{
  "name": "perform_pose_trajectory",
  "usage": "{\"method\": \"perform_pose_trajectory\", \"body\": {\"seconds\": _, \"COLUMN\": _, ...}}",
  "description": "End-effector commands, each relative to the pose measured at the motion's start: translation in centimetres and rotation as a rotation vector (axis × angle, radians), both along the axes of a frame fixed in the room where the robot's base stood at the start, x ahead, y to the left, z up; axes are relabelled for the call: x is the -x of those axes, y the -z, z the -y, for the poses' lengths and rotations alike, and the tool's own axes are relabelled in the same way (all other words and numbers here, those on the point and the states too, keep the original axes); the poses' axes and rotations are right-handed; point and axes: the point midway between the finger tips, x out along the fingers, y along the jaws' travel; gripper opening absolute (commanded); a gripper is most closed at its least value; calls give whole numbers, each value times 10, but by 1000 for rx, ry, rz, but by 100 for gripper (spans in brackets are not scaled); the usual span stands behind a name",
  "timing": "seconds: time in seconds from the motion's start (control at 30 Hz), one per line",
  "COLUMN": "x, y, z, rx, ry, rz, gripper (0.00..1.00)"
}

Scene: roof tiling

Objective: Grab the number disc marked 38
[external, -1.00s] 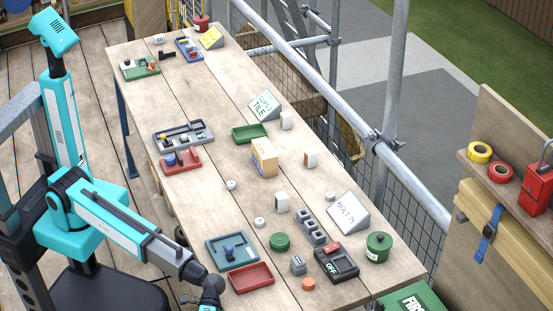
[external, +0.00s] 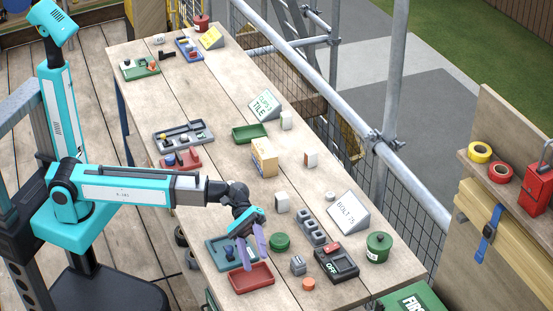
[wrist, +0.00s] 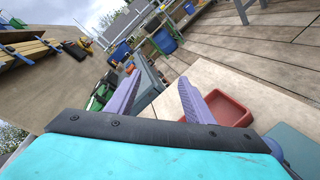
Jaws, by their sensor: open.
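No disc with a readable 38 shows in either view. A small white disc (external: 330,196) lies on the table left of the BOLT sign, too small to read. An orange disc (external: 308,284) lies near the front of the table; I see no number on it. My gripper (external: 254,261) is open and empty, its purple fingers pointing down over the table beside the red tray (external: 250,278). In the wrist view both fingers (wrist: 158,92) are apart with nothing between them, and the red tray (wrist: 232,108) is right of them. My arm hides part of the table.
Near my gripper are a blue-grey tray (external: 217,256), a green round lid (external: 279,242), a grey block (external: 298,265) and a black switch box (external: 337,264). A green pot (external: 378,247) and the BOLT sign (external: 349,213) stand to the right. A scaffold rail runs behind the table.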

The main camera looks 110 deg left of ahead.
Motion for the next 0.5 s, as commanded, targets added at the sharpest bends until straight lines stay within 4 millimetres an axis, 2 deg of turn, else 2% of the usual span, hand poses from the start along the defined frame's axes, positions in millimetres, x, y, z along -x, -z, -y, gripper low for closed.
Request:
{"method": "perform_pose_trajectory", "body": {"seconds": 0.03, "x": 5, "y": -1, "z": -19, "rx": 8, "ry": -26, "rz": -29, "gripper": 48}}
{"method": "perform_pose_trajectory", "body": {"seconds": 0.1, "x": 12, "y": 1, "z": -42, "rx": 23, "ry": -57, "rz": -75, "gripper": 48}}
{"method": "perform_pose_trajectory", "body": {"seconds": 0.5, "x": 65, "y": 14, "z": -165, "rx": 122, "ry": -252, "rz": -344, "gripper": 48}}
